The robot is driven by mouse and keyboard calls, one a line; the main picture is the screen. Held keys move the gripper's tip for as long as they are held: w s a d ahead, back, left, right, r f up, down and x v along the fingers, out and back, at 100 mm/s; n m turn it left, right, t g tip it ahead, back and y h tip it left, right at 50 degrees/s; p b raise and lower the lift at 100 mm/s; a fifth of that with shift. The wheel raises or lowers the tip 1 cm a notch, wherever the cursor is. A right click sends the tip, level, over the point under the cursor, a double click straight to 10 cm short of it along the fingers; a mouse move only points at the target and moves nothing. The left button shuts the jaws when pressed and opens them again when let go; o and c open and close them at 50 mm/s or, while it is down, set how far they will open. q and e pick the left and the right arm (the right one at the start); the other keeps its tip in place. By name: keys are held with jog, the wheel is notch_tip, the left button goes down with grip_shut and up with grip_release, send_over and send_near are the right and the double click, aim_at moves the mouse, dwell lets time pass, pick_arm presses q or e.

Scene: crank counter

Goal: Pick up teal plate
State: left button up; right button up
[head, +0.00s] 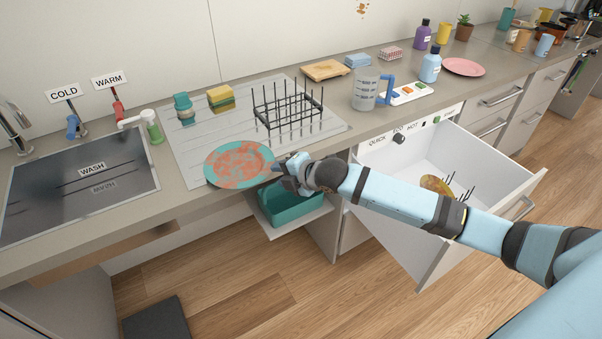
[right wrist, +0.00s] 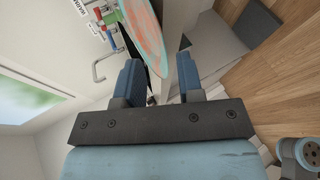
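The teal plate (head: 238,164), smeared with orange-red, lies at the front edge of the grey draining mat by the sink. It also shows steeply slanted in the right wrist view (right wrist: 146,30). My right gripper (head: 280,166) is at the plate's right rim in the head view. In the right wrist view its two blue fingers (right wrist: 159,76) stand apart, and the plate's near end shows in the gap between them. I cannot tell whether a finger touches the plate. My left gripper is in neither view.
A black rack (head: 288,108), sponges (head: 221,98) and a teal bottle (head: 184,106) stand on the mat (head: 185,150). The sink (head: 80,195) is at left. A teal bin (head: 290,207) sits below the counter. An open white drawer (head: 400,235) with a yellowish plate (head: 436,186) lies under my arm.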

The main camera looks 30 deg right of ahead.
jog(key=v, duration=0.8)
jog(key=shift+s+r, duration=0.15)
jog(key=shift+s, duration=0.1)
